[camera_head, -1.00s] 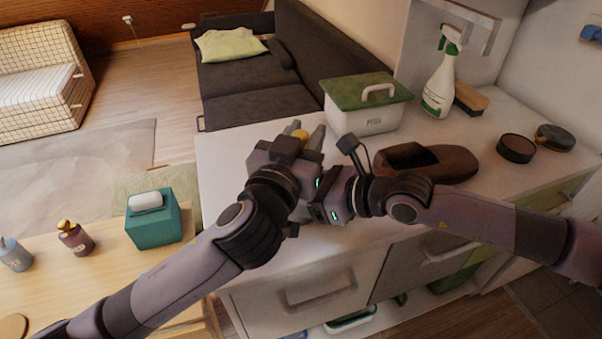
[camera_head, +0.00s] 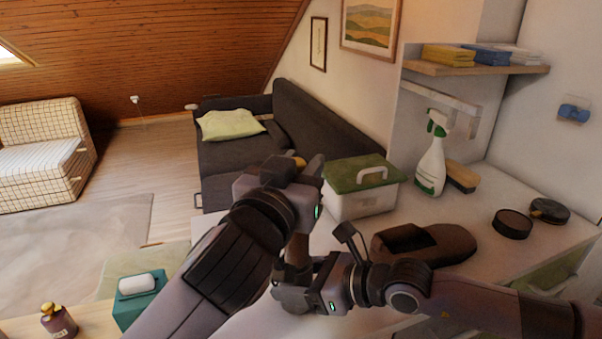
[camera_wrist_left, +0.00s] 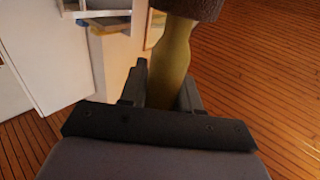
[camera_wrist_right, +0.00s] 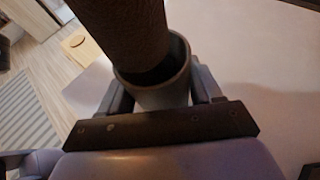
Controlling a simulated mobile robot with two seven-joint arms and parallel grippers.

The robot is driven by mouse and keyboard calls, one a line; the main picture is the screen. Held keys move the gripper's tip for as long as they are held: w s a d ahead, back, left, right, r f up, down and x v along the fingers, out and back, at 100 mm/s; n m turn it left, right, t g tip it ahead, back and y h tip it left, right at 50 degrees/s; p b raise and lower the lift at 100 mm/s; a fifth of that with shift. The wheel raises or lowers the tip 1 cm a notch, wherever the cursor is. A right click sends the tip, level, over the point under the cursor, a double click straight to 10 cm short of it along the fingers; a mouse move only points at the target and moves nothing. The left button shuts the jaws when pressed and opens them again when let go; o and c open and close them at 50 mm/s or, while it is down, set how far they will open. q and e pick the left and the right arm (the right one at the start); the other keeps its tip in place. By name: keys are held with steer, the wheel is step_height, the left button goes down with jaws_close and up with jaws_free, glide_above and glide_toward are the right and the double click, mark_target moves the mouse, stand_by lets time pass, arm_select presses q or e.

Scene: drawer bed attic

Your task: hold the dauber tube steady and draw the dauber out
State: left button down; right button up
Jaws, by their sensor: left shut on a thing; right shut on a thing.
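My left gripper (camera_head: 303,168) is shut on the dauber's olive-yellow handle, which shows between the fingers in the left wrist view (camera_wrist_left: 172,65). The dauber's brown, rough head (camera_wrist_right: 125,28) points down from it; it also shows between the two grippers in the head view (camera_head: 297,248). My right gripper (camera_head: 291,280) is shut on the grey dauber tube, whose open rim shows in the right wrist view (camera_wrist_right: 165,97). The head's lower end is at the tube's mouth, near its far side. I cannot tell whether its tip is still inside.
On the white counter stand a green-lidded box (camera_head: 362,188), a brown slipper (camera_head: 424,243), a spray bottle (camera_head: 432,160), a brush (camera_head: 461,177) and two dark round tins (camera_head: 512,223). A teal box (camera_head: 137,298) is at the lower left. Counter space near the tins is clear.

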steer(key=o, duration=1.2)
